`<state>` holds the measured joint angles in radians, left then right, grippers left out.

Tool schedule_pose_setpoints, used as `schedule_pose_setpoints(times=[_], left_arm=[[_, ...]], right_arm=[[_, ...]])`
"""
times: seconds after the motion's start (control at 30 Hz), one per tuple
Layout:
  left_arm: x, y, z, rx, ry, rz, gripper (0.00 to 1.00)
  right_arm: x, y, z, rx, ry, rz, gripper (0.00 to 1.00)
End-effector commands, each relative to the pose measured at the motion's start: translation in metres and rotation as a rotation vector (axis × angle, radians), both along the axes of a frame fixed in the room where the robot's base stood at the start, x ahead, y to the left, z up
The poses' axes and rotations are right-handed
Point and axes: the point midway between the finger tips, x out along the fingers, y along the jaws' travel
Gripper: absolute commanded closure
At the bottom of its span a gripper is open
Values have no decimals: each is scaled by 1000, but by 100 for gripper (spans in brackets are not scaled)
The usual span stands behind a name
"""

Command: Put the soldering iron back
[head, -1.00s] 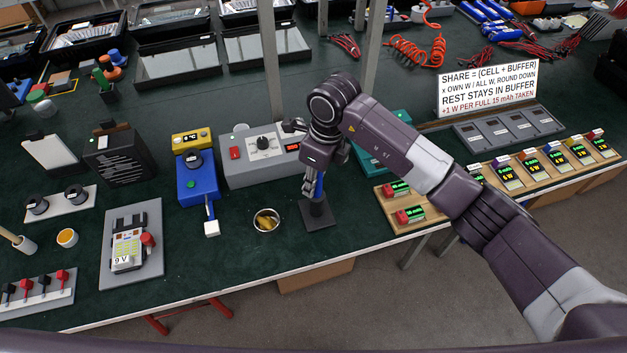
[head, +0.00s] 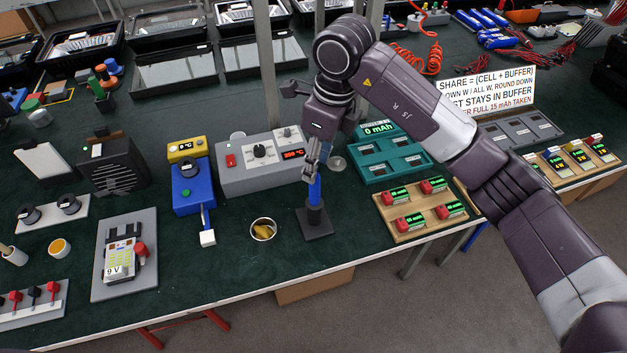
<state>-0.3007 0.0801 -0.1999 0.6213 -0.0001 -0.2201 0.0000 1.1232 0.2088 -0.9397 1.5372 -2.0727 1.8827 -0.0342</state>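The soldering iron (head: 315,190) has a blue handle and stands upright in its dark stand (head: 318,226) near the table's front edge. Its lower end is hidden inside the stand. My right gripper (head: 316,170) points down from above at the top of the handle. Its fingers look apart, around or just beside the upper end of the handle; contact there is too small to make out. My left gripper is not in view.
A grey soldering station (head: 228,181) is behind and left of the stand. A small metal bowl (head: 263,221) is left of it. A wooden cell tray (head: 402,232) and a teal charger (head: 363,177) are on the right. The table edge is close in front.

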Motion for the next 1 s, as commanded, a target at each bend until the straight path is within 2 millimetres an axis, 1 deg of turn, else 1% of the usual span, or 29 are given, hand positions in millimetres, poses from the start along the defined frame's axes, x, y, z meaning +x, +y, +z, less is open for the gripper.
schedule_pose_setpoints(times=[0.03,0.1,0.23,0.37,0.77,0.87,0.97,1.0], left_arm=[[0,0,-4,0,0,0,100],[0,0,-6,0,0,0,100],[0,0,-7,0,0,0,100],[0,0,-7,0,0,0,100],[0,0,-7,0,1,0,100],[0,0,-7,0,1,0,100],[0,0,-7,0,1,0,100],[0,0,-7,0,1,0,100]], right_arm=[[0,-2,6,0,-3,0,65],[0,-3,15,-1,-2,-1,65],[-1,-4,24,-1,1,-1,65],[-2,-4,26,-2,1,-1,65],[-2,-3,26,3,2,0,65],[-9,11,22,57,16,17,65],[-26,47,16,207,53,52,65],[-36,67,17,297,74,68,65]])
